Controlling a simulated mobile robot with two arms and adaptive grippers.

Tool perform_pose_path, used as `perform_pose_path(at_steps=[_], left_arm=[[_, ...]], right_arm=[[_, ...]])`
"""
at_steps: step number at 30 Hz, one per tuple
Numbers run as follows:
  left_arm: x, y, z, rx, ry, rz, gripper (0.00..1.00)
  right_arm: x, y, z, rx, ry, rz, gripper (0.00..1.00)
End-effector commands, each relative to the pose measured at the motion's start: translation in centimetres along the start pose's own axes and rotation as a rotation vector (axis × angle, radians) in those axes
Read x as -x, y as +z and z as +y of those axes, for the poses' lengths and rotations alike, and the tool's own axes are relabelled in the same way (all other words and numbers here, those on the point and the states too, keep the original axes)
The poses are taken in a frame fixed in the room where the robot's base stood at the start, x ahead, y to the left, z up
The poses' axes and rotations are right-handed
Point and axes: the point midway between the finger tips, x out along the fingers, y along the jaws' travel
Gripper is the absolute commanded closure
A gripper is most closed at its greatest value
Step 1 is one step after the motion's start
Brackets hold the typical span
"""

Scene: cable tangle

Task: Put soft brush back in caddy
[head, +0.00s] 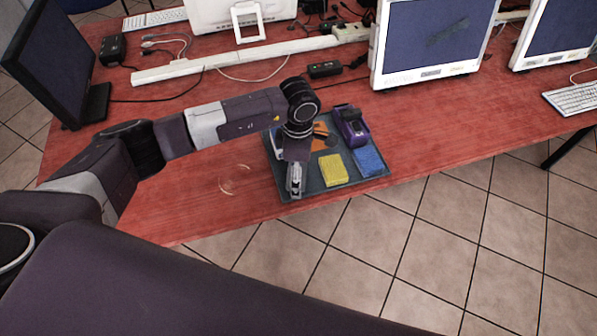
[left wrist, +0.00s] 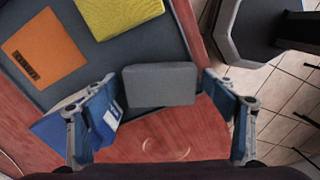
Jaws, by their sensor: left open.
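My left gripper (head: 295,192) hangs over the front left edge of a dark grey tray, which I take as the caddy (head: 352,184), on the red table. In the left wrist view the gripper (left wrist: 163,110) is open. A grey block (left wrist: 160,85) shows between its fingers at the tray's edge (left wrist: 60,84); I cannot tell whether they touch it. A blue piece with a white label (left wrist: 105,118) shows by the left finger. I cannot tell which thing is the soft brush; the arm hides part of the tray. My right gripper is not in view.
The tray holds a yellow sponge (head: 333,169), a blue sponge (head: 369,160), a purple device (head: 351,126) and an orange piece (left wrist: 43,50). Monitors (head: 436,40), cables and a white cable channel (head: 235,60) stand behind. Table left of the tray is clear.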

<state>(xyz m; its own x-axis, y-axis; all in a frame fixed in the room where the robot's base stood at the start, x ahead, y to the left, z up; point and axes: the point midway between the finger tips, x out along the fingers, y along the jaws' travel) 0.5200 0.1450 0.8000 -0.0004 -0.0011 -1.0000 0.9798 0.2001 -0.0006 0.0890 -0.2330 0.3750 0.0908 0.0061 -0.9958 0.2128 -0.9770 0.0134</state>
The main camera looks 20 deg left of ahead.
Motion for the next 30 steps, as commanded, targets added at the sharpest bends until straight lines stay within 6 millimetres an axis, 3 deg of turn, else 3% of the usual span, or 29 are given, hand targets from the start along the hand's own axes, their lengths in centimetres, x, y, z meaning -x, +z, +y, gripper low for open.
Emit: perform_pose_path(at_steps=[7, 21, 30], left_arm=[[0.9, 0.0, 0.1, 0.000, 0.002, -0.001, 0.22], [10.2, 0.0, 0.1, -0.001, 0.004, -0.001, 0.22], [12.3, 0.0, 0.0, 0.000, 0.000, 0.001, 0.22]], right_arm=[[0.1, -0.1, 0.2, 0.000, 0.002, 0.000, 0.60], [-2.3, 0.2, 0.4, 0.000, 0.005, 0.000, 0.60], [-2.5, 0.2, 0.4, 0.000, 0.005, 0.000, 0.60]])
